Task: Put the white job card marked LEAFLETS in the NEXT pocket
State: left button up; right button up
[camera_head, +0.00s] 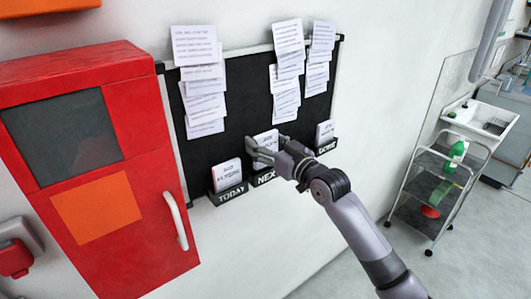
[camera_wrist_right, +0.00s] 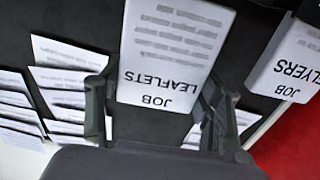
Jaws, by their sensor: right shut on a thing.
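The white job card marked LEAFLETS (camera_wrist_right: 172,48) is held between the fingers of my right gripper (camera_wrist_right: 156,98) in the right wrist view, where its print reads upside down. In the head view the card (camera_head: 266,138) is upright in front of the black board, above the NEXT pocket (camera_head: 264,178). My right gripper (camera_head: 262,153) is shut on it and covers its lower part. Whether the card's lower edge is inside the pocket is hidden. My left gripper is not in view.
The TODAY pocket (camera_head: 231,193) holds a white card, FLYERS (camera_wrist_right: 292,62) in the wrist view. The DONE pocket (camera_head: 327,147) holds another card (camera_head: 325,131). Paper sheets (camera_head: 195,46) hang above. A red cabinet (camera_head: 165,110) stands left, a trolley (camera_head: 438,180) right.

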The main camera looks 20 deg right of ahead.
aim_at(266, 165)
notch_tip(266, 165, down, 3)
jog(key=shift+f, duration=0.35)
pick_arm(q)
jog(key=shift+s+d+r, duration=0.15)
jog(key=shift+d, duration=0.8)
pick_arm(e)
jog(key=shift+f, duration=0.15)
jog(key=o, duration=0.7)
jog(key=shift+f, duration=0.1)
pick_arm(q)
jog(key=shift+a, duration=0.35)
pick_arm(e)
jog(key=o, duration=0.4)
jog(key=shift+o, duration=0.2)
